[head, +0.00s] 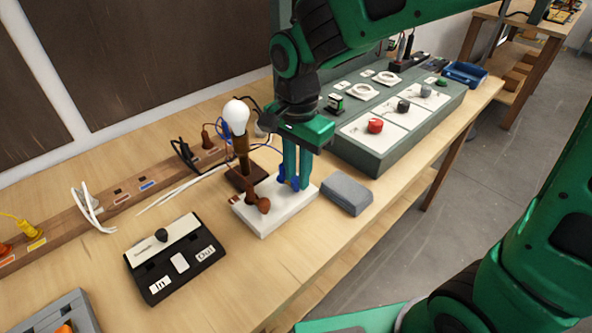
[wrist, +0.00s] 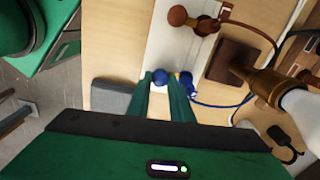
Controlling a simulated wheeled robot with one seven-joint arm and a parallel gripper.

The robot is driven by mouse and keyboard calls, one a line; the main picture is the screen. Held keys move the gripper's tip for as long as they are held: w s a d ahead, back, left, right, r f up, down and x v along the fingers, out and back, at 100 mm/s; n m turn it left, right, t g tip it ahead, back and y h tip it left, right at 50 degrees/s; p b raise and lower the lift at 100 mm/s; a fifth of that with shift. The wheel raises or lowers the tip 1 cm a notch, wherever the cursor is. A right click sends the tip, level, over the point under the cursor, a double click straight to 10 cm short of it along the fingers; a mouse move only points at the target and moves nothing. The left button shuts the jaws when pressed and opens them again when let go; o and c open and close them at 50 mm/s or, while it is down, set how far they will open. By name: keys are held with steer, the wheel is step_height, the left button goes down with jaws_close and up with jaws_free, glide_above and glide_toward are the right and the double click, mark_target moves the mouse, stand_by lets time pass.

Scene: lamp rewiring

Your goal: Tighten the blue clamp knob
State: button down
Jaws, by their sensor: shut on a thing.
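A white terminal block (head: 268,219) lies on the wooden bench, with the blue clamp knob (wrist: 160,77) at its right end and a brown knob (head: 264,205) near its front. My gripper (head: 296,186) points down over the block. Its two green fingers are shut on the blue knob, which shows between the fingertips in the wrist view. Another blue part (wrist: 187,79) sits just right of the fingers there. A blue wire (wrist: 225,104) runs from near it towards the lamp (head: 236,116). The fingers partly hide the knob, so its tightness cannot be told.
A grey block (head: 347,194) lies close to the right of the white block. A green-grey control panel (head: 400,128) stands behind it. A black switch box (head: 176,259) lies at front left, and a brown socket strip (head: 120,198) runs along the back.

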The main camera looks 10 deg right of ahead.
mark_target(297, 177)
steer(key=shift+w+r+m, duration=0.1)
steer(key=shift+w+m, duration=0.1)
steer(key=shift+m, duration=0.4)
steer(key=c, duration=1.8)
jaws_free()
steer(key=shift+c, duration=0.2)
steer(key=shift+s, duration=0.1)
step_height(297, 177, up, 11)
steer(key=shift+f, duration=0.2)
steer(key=shift+d, duration=0.1)
